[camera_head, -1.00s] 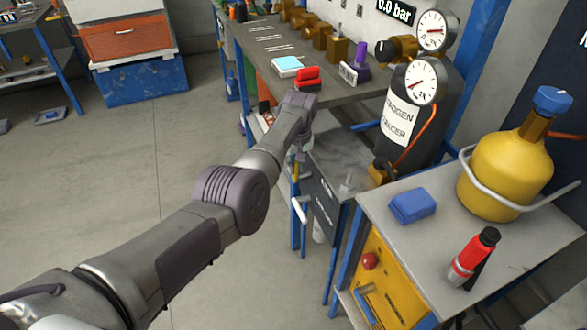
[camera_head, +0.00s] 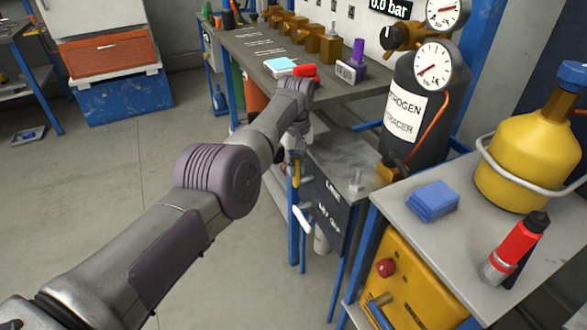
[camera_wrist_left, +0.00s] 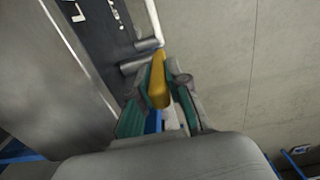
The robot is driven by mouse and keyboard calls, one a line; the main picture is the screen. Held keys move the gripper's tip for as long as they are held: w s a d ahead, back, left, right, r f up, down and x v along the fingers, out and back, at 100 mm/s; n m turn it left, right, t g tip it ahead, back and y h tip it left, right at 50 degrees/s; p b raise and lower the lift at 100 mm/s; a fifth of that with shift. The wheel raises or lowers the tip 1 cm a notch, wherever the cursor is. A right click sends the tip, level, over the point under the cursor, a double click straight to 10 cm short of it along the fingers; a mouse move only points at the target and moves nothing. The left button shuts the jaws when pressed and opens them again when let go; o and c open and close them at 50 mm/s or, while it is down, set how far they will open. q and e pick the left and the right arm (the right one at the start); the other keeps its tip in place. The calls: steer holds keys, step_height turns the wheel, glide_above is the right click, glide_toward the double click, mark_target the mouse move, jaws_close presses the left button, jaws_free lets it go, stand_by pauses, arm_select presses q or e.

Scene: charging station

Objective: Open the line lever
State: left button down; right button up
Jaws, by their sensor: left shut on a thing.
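The yellow lever (camera_wrist_left: 158,80) sits between the fingers of my left gripper (camera_wrist_left: 161,97) in the left wrist view. The gripper is shut on it. In the head view the lever (camera_head: 296,172) shows only as a small yellow piece below my left gripper (camera_head: 295,158), which my own arm partly hides. It is beside a dark panel (camera_head: 329,205) with white lettering, of which "LINE" seems readable. A white handle (camera_head: 302,219) sticks out just below; it also shows beyond the yellow lever in the left wrist view (camera_wrist_left: 149,44). My right gripper is out of view.
A grey bench (camera_head: 258,48) stands behind the panel. A black cylinder (camera_head: 408,105) with gauges is to the right. A grey-topped cart (camera_head: 408,232) carries a yellow tank (camera_head: 525,150), a blue block (camera_head: 433,201) and a red bottle (camera_head: 516,248).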

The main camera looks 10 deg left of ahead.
arm_select(q)
steer(key=shift+w+a+r, duration=0.1)
steer(key=shift+w+r, duration=0.05)
steer(key=c, duration=1.5)
jaws_free()
steer(key=o, duration=0.4)
step_height(320, 180, up, 12)
steer(key=shift+f, duration=0.15)
